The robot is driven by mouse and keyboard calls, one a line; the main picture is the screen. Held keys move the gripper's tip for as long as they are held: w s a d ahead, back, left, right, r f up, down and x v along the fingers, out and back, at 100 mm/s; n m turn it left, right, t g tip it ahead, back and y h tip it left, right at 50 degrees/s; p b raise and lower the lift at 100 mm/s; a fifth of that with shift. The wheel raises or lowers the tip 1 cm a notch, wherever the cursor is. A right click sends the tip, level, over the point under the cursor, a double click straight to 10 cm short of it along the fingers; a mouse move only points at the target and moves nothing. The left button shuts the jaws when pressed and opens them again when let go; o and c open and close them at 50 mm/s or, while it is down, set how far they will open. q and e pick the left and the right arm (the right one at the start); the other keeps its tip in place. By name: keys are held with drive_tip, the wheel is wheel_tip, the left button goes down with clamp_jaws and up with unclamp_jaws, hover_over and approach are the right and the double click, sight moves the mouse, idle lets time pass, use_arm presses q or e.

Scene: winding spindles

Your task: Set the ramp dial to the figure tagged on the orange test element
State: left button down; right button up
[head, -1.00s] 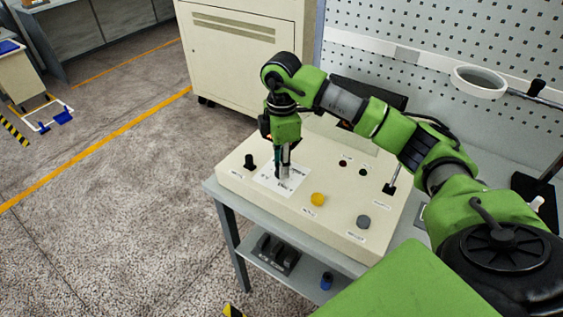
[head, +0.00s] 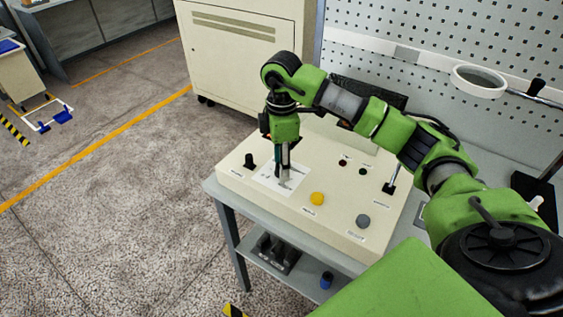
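The ramp dial is probably the control under my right gripper (head: 284,178), on a white marked plate (head: 268,180) of the cream control box (head: 335,222). The fingers point down at this plate and hide the dial. I cannot tell whether they are shut on it. The figures on the plate are too small to read. I cannot make out the orange test element or its tag. My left gripper is not in view.
The box carries a black knob (head: 249,162), a yellow button (head: 317,199), a grey button (head: 363,221) and a small lever (head: 389,188). It stands on a grey bench (head: 228,200). A cream cabinet (head: 240,60) and a pegboard (head: 440,35) stand behind. The floor at left is open.

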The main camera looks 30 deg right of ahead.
wheel_tip(320, 180, up, 12)
idle(0.6)
idle(0.5)
